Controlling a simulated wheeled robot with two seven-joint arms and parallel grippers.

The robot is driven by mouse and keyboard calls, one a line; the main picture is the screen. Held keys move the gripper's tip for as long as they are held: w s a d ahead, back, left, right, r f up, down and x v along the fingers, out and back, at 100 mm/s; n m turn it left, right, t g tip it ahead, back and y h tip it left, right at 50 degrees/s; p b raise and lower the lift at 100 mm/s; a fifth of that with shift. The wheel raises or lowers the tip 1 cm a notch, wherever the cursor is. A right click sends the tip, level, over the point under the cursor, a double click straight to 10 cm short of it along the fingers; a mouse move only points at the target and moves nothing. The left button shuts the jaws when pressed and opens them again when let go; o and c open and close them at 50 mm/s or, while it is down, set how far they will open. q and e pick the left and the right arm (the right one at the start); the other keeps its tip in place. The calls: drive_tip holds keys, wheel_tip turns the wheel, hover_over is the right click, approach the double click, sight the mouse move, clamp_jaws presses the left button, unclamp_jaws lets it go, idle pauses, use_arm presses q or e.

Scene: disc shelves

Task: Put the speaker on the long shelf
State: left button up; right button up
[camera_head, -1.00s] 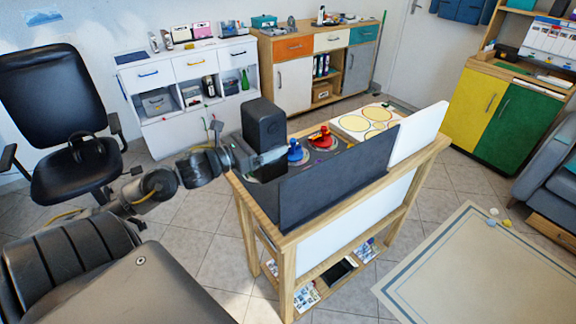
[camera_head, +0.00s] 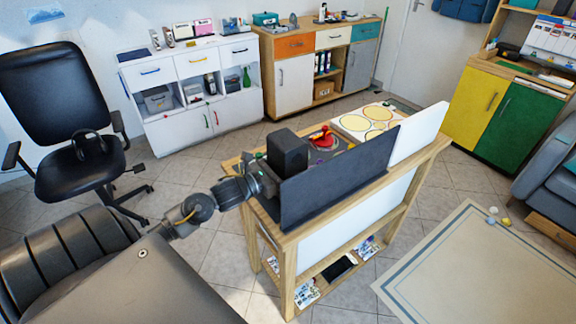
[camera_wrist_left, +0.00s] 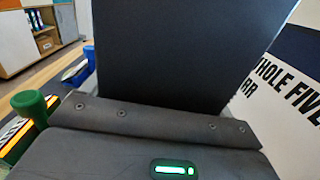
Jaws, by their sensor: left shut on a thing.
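The speaker (camera_head: 288,153), a black upright box, is over the near-left part of the wooden stand's top (camera_head: 229,164), behind its dark panel (camera_head: 335,178). I cannot tell whether its base touches the top. My left gripper (camera_head: 270,182) is shut on it, and its fingers are mostly hidden. In the left wrist view the speaker (camera_wrist_left: 180,50) fills the upper middle, above the gripper's dark body. Which surface is the long shelf I cannot tell; the stand has a low shelf (camera_head: 317,270) holding cards and a dark tablet. My right gripper is not in view.
A red-topped object (camera_head: 323,137) and a board with yellow circles (camera_head: 374,118) lie farther along the stand's top. In the left wrist view a green knob (camera_wrist_left: 30,104) and a blue object (camera_wrist_left: 79,72) are close by on the left. White and wooden cabinets stand behind.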

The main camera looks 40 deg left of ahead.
use_arm(q)
drive_tip(key=o, duration=0.9)
drive_tip(key=shift+f, duration=0.15)
drive_tip(key=o, duration=0.3)
